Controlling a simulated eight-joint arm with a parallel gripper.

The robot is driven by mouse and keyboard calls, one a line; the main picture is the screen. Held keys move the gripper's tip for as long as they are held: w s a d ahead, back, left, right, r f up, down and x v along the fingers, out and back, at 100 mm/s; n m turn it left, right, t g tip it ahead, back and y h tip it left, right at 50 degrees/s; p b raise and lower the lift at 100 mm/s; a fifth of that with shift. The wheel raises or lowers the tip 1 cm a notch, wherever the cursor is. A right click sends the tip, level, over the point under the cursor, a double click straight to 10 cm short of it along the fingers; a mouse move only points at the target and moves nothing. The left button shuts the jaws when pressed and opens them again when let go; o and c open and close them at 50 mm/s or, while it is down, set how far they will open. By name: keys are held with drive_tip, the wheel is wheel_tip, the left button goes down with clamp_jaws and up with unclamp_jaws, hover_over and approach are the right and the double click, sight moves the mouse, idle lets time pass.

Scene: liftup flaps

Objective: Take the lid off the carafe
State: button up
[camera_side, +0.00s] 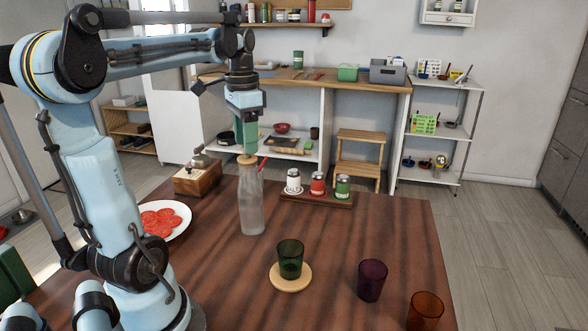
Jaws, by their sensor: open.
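The carafe (251,207) is a tall, frosted clear bottle standing upright on the brown table. Its round, light wooden lid (247,159) sits at the top of the neck. My gripper (247,148) points down directly above the lid, with its green fingers at or just over it. The jaws are open. I cannot tell whether the fingers touch the lid. A thin red stick shows beside the carafe's neck, partly behind it.
A green glass (290,259) stands on a round wooden coaster (291,284). Purple (372,280) and orange (425,311) glasses stand at right. A wooden grinder box (197,179), a plate of red slices (180,222) and a rack of three jars (318,196) surround the carafe.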

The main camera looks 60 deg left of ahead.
drive_tip(key=shift+f, duration=0.65)
clamp_jaws()
drive_tip(key=shift+r, duration=0.15)
